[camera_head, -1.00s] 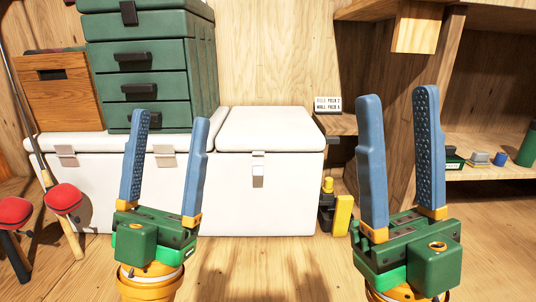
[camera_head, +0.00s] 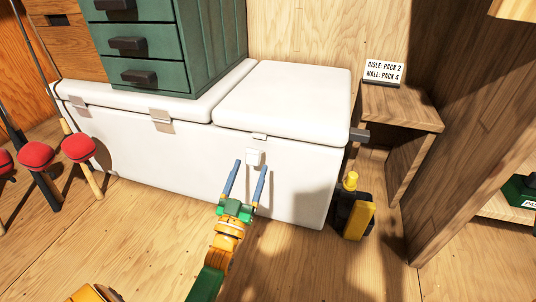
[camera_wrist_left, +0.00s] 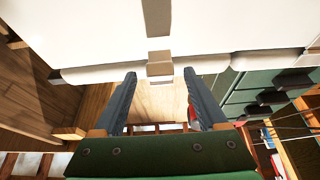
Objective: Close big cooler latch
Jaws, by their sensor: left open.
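The white cooler (camera_head: 302,167) stands against the back wall, with its right lid (camera_head: 290,100) lying down flat. A small pale latch (camera_head: 255,157) is on its front face, below a catch piece (camera_head: 259,137) at the lid's edge; a narrow gap shows between them. My left gripper (camera_head: 252,164) is open and empty, its two blue fingers pointing at the latch from in front and below. In the left wrist view the fingers (camera_wrist_left: 159,74) are spread on either side of a tan latch piece (camera_wrist_left: 160,69); contact cannot be told. My right gripper is out of view.
Green drawers (camera_head: 150,45) stand on the cooler's left part, which has two more latches (camera_head: 161,120). A yellow and black item (camera_head: 357,215) stands on the floor right of the cooler, near a wooden shelf (camera_head: 405,105). Red-topped rods (camera_head: 78,148) lean at left. The front floor is clear.

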